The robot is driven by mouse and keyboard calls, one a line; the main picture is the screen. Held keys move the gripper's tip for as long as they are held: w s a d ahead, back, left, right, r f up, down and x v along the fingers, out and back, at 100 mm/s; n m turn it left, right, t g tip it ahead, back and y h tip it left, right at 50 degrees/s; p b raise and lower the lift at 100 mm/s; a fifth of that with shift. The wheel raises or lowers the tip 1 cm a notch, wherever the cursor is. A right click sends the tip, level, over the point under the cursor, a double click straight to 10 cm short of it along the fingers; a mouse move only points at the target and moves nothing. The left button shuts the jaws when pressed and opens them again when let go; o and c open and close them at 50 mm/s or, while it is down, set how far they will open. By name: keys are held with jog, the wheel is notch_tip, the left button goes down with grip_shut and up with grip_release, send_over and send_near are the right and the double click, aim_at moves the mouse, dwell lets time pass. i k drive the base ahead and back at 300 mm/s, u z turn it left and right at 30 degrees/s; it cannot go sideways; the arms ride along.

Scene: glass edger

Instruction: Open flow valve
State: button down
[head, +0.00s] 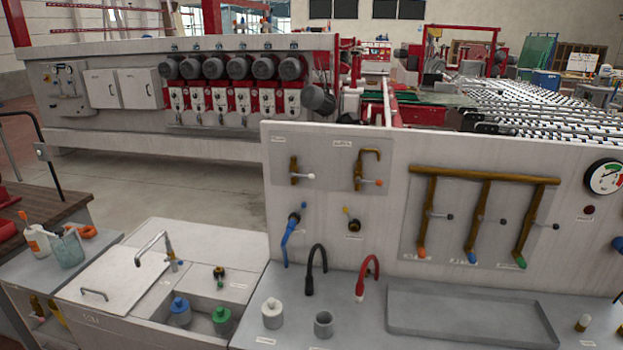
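My gripper is not in view. A grey panel carries several valves, and their labels are too small to read, so I cannot tell which is the flow valve. At the panel's left, a short brass pipe has a lever valve (308,176) with a white tip. Beside it, a hooked brass pipe has a lever valve (378,182) with an orange tip. Below is a small brass valve (354,226) with a yellow knob. At right, three brass drop pipes have lever valves (436,216), (484,219) and (530,223), with orange, blue and green ends.
A sink (200,325) stands left. A pressure gauge (604,177) is at right. Open floor lies behind.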

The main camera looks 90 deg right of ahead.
aim_at(310, 177)
jog(key=z, duration=3.15)
jog(key=k, duration=1)
jog(key=u, duration=0.8)
jog(key=i, duration=1.1)
jog(key=u, duration=0.3)
